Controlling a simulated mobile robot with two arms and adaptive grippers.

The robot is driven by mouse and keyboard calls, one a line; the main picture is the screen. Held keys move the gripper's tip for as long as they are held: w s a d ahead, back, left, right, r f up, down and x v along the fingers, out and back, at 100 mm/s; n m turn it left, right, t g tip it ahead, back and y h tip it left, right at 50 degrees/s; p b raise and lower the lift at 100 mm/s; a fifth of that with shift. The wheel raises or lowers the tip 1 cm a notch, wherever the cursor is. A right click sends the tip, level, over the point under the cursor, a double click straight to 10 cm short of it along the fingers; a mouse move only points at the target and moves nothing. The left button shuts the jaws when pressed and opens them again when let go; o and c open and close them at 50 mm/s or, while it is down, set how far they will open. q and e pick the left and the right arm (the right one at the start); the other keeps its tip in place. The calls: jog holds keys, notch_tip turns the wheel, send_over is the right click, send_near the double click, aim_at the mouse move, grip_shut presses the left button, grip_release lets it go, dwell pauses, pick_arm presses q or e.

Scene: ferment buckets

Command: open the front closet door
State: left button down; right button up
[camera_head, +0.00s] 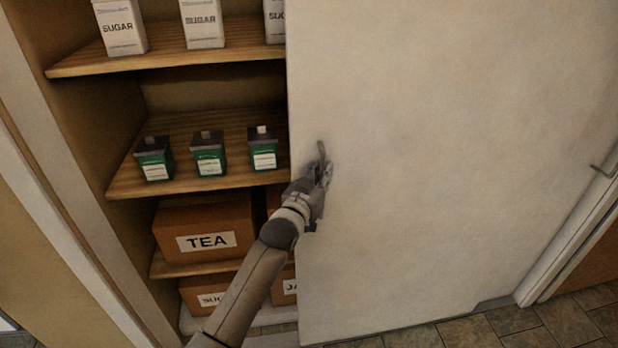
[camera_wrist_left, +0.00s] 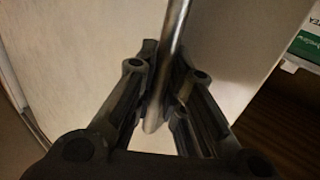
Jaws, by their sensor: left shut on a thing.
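The front closet door (camera_head: 460,150) is a large pale panel covering the right part of the closet. The left part of the closet is uncovered and shows its shelves. The door's metal handle (camera_head: 322,152) is near the panel's left edge. My left gripper (camera_head: 319,178) is at this handle. In the left wrist view, the gripper's dark fingers (camera_wrist_left: 160,100) are shut around the handle bar (camera_wrist_left: 174,40). The lower part of the handle is hidden by the gripper in the head view. My right gripper is in neither view.
Shelves hold sugar packages (camera_head: 203,24), green tins (camera_head: 209,160) and a box marked TEA (camera_head: 204,228). A pale frame post (camera_head: 55,190) stands at the left. Tiled floor (camera_head: 510,320) lies below.

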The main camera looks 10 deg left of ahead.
pick_arm(q)
jog(key=shift+w+d, duration=0.25)
jog(key=shift+d, duration=0.75)
jog(key=c, duration=1.8)
grip_release()
jog(key=shift+o, duration=0.2)
jog(key=v, duration=1.2)
